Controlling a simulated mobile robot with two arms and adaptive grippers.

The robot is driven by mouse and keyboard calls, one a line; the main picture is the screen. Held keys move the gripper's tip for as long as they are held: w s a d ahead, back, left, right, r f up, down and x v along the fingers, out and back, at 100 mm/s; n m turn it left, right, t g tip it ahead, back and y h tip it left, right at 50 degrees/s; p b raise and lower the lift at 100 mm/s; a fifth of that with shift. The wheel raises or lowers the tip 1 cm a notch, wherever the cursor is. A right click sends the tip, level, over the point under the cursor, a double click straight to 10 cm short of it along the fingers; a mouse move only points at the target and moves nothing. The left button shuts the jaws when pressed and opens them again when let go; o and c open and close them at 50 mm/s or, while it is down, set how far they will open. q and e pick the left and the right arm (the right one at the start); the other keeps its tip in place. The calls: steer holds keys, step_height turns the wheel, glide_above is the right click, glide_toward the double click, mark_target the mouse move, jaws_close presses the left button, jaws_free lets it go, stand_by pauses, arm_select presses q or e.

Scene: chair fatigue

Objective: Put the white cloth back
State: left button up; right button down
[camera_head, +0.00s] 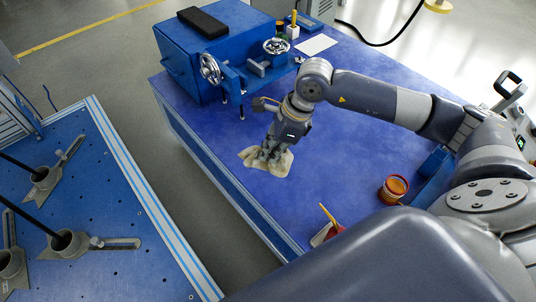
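The white cloth (250,158) lies crumpled on the blue workbench (225,140), near the bench's left edge. It looks cream-white. My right gripper (269,158) points down onto the cloth, with its fingertips at or in the folds. The fingers cover part of the cloth, and whether they are closed on it cannot be told. My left gripper is not in view.
A blue machine with handwheels (208,68) stands at the back of the bench. An orange-topped can (393,187) and a red item with a yellow handle (327,230) are at the front right. A perforated blue table (110,200) with metal clamps is at left. The bench middle is clear.

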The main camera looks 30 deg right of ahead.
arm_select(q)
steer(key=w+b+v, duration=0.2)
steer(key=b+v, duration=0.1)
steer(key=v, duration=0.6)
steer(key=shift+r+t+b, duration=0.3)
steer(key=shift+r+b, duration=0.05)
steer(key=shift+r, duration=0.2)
arm_select(e)
steer(key=w+d+f+m, duration=0.1)
steer(key=w+d+f, duration=0.1)
steer(key=w, duration=0.3)
steer(key=w+d+f+m, duration=0.1)
steer(key=w+d+f, duration=0.2)
steer(key=w+d, duration=0.1)
steer(key=w+d+f+m+t, duration=0.1)
steer(key=w+d+f, duration=0.1)
steer(key=w, duration=0.4)
steer(key=shift+w+d+f+h, duration=0.15)
steer(key=shift+d+f+h, duration=0.25)
steer(key=shift+f, duration=0.05)
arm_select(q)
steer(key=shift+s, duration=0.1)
arm_select(e)
steer(key=c, duration=1.1)
jaws_free()
steer(key=v, duration=1.2)
